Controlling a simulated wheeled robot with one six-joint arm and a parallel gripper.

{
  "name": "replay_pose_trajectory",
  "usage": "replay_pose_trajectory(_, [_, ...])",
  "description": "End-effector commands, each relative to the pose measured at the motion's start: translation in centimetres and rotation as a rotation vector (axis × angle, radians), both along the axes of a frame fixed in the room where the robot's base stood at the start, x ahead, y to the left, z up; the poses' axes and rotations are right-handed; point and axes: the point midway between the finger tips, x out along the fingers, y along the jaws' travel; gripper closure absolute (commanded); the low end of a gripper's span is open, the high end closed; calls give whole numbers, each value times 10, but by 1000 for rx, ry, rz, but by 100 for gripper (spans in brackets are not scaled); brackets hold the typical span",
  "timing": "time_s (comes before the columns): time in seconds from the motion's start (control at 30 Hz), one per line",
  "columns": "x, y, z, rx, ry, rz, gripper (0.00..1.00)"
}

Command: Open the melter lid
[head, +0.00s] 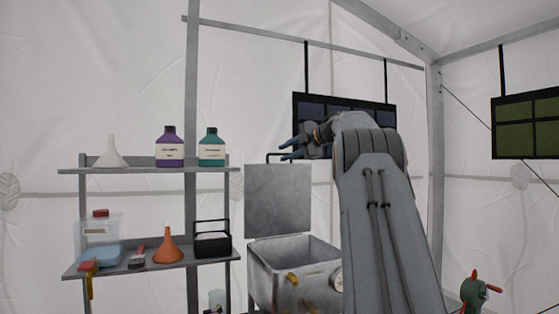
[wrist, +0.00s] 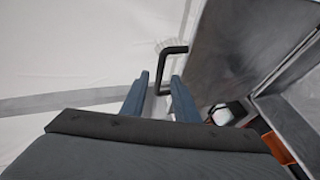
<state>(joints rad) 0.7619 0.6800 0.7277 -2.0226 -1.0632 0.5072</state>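The melter (head: 295,268) is a grey metal box on the right of the shelf in the head view. Its flat lid (head: 277,200) stands upright at the back, and the top of the box is open. A black bar handle (wrist: 173,50) sticks out from the lid (wrist: 225,45) in the wrist view; it also shows at the lid's top edge in the head view (head: 268,156). My gripper (head: 284,150) is beside the lid's top edge. In the wrist view its two blue fingers (wrist: 160,82) are apart, with the handle's end showing in the gap. Contact cannot be told.
A two-level shelf (head: 136,267) left of the melter holds bottles, funnels and a black caddy (head: 212,240). A dark panel (head: 315,108) hangs behind my gripper. A green valve with red handles (head: 474,292) is at the lower right.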

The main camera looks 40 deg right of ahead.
Motion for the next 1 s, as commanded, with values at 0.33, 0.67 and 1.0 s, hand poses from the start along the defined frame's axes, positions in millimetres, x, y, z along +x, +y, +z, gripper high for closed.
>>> replay_pose_trajectory(0.33, [-32,-6,9,0,2,1,72])
replay_pose_trajectory(0.67, [-33,-6,10,0,2,1,72])
replay_pose_trajectory(1.0, [-34,-8,10,0,1,-1,72])
